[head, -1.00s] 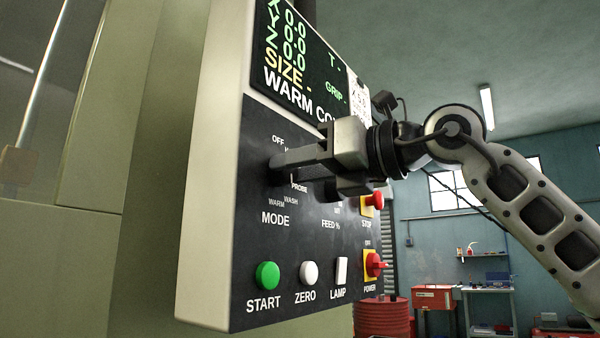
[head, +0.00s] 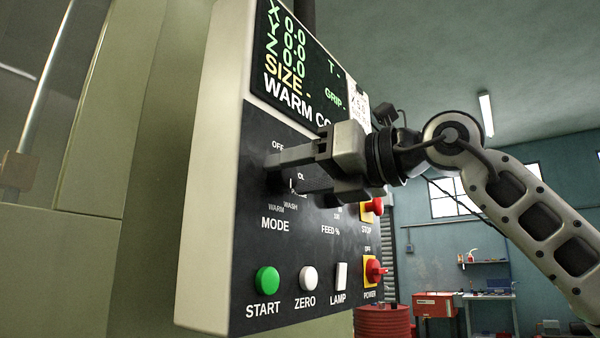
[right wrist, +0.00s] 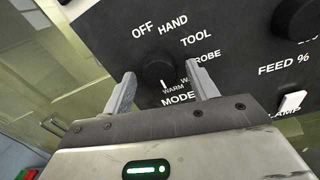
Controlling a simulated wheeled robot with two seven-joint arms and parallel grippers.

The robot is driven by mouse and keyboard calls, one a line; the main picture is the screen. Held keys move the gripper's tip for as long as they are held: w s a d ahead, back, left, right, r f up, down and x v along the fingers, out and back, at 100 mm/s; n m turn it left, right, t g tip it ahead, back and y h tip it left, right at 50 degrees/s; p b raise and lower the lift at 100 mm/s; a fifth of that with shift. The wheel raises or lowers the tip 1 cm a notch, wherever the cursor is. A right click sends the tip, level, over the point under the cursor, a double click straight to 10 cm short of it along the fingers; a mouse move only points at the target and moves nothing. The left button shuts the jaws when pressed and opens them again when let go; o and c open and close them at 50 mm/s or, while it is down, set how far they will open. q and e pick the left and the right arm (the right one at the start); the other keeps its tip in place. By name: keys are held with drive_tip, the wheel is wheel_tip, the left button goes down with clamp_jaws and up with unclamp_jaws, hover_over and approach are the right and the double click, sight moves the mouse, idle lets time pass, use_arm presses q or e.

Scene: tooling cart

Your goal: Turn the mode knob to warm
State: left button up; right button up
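The mode knob (right wrist: 157,68) is dark and round with a white pointer mark. In the right wrist view the mark points down, toward the small WARM and WASH labels; I cannot tell exactly which. OFF, HAND, TOOL and PROBE are printed around its upper side. My right gripper (right wrist: 162,74) has one finger on each side of the knob, with dark gaps between fingers and knob; contact is not clear. In the head view the right gripper (head: 283,175) reaches the panel at the knob, hiding most of it. My left gripper is not in view.
The control panel (head: 325,245) carries a green START button (head: 267,280), a white ZERO button (head: 308,278), a LAMP switch (head: 341,276) and a red POWER knob (head: 375,270) below the gripper.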

drive_tip(key=shift+s+d, duration=0.2)
drive_tip(key=shift+d, duration=0.1)
use_arm(q)
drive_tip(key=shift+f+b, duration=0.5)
drive_tip(key=shift+b, duration=0.65)
use_arm(e)
drive_tip(key=v, duration=1.5)
drive_tip(key=shift+d, duration=0.1)
